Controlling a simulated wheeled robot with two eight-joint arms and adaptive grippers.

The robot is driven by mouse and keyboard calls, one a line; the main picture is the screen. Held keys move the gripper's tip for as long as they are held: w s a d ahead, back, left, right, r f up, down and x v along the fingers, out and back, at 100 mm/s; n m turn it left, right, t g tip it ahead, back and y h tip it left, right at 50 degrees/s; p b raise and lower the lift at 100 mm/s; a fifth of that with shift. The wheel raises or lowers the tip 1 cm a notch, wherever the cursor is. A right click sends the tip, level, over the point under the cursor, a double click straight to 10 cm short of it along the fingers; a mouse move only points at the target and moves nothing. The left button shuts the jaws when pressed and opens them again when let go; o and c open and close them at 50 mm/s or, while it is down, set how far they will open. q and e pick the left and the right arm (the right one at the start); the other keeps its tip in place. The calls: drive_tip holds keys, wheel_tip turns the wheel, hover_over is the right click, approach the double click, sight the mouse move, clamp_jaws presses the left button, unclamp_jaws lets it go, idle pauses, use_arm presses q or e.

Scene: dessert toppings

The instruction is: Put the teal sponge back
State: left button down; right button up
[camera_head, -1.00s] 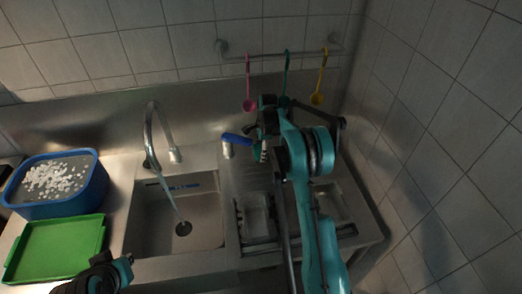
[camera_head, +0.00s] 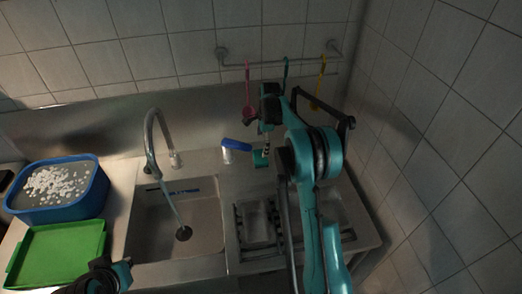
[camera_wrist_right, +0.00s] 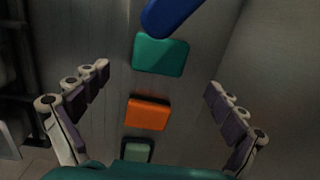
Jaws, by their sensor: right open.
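The teal sponge (camera_wrist_right: 160,55) lies flat on the steel counter in the right wrist view, below and between my spread fingers. In the head view a small part of the teal sponge (camera_head: 260,158) shows just under my right gripper (camera_head: 266,138), by the back of the counter. The right gripper (camera_wrist_right: 158,80) is open, with nothing between its fingers and the sponge apart from them. My left gripper (camera_head: 103,275) is at the lower left edge; its fingers are not clear.
An orange sponge (camera_wrist_right: 148,114) and a grey-green block (camera_wrist_right: 138,151) lie in line with the teal one. A blue-topped item (camera_head: 236,145) stands close by. Spoons hang on the wall rail (camera_head: 270,60). The sink (camera_head: 180,220), blue tub (camera_head: 60,205) and green tray (camera_head: 60,255) are to the left.

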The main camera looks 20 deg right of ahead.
drive_tip(key=r, duration=0.4)
drive_tip(key=shift+s+d+r+p, duration=0.15)
drive_tip(key=shift+s+r+p, duration=0.05)
drive_tip(key=shift+r+p, duration=0.1)
drive_tip(key=shift+f, duration=0.1)
